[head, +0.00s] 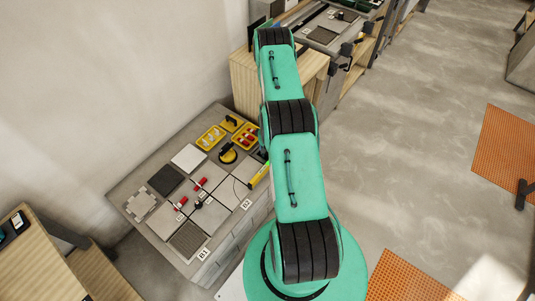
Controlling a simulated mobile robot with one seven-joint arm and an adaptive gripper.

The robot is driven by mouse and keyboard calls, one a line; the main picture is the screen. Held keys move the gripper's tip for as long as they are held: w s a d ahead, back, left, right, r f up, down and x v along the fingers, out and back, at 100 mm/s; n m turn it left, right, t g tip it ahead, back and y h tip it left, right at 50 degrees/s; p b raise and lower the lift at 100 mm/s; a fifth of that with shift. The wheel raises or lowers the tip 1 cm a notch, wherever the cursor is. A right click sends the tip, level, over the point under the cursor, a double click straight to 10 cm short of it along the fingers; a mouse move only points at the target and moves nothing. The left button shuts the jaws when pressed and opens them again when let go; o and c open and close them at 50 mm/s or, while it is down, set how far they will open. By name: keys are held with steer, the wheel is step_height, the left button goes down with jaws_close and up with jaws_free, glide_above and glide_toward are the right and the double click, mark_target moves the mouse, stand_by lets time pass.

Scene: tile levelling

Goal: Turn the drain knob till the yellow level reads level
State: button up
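The yellow level (258,176) lies at the right side of the tiled bench, close to my arm, with a bright green patch near its upper end. Its reading is too small to make out. Red knob-like pieces (200,184) and a small dark piece (198,203) stand among the pale tiles. I cannot tell which piece is the drain knob. My gripper does not show; my green arm reaches up the picture to the right of the bench and covers part of the bench's right edge.
The bench (127,197) also holds a dark tile (166,181), a grey textured tile (187,239), a yellow-black round tool (228,154) and yellow trays (210,138). A wooden cabinet (243,85) stands behind it. Open floor (400,180) lies right of my arm.

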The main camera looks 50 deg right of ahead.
jaws_close()
steer(key=shift+a+f+m, duration=0.1)
steer(key=shift+m, duration=0.6)
stand_by(0.3)
steer(key=m+b, duration=0.1)
steer(key=m, duration=0.2)
steer(key=shift+m+b, duration=0.3)
steer(key=m+b, duration=0.1)
steer(key=m, duration=0.4)
steer(key=shift+m, duration=0.3)
jaws_free()
steer(key=shift+r, duration=0.2)
